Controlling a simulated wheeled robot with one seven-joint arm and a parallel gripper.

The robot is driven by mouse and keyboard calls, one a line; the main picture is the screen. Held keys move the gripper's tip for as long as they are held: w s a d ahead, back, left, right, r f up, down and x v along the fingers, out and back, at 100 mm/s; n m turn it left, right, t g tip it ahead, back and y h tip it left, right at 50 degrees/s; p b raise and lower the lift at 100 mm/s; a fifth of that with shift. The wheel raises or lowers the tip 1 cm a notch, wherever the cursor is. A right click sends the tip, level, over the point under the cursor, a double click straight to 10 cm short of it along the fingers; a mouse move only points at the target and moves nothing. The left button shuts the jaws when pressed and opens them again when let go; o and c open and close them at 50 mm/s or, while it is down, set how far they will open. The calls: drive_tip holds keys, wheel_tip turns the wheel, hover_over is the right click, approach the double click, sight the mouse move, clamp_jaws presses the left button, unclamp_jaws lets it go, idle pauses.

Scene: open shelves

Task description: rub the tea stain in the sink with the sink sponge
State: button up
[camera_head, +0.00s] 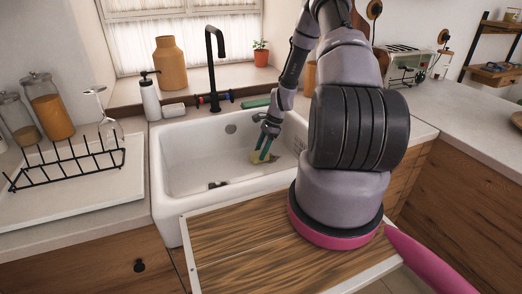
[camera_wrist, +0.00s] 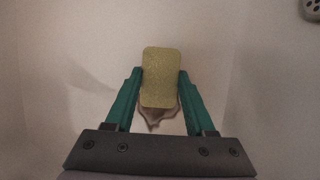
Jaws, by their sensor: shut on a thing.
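My gripper (camera_head: 265,144) reaches down into the right part of the white sink (camera_head: 205,171). In the wrist view its green fingers (camera_wrist: 160,88) are shut on the sides of a yellow sponge (camera_wrist: 161,76). The sponge (camera_head: 259,156) also shows low in the sink in the head view. A brown stain (camera_wrist: 157,116) lies on the white sink surface, partly hidden behind the sponge; only its lower edge shows clearly. I cannot tell whether the sponge touches the surface.
A black tap (camera_head: 214,66) stands behind the sink. A soap bottle (camera_head: 149,97) stands at its back left corner. A dish rack (camera_head: 70,164) with a glass is to the left. A dark drain spot (camera_head: 217,185) shows in the basin.

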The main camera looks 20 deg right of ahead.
drive_tip(key=shift+f, duration=0.4)
drive_tip(key=shift+d, duration=0.1)
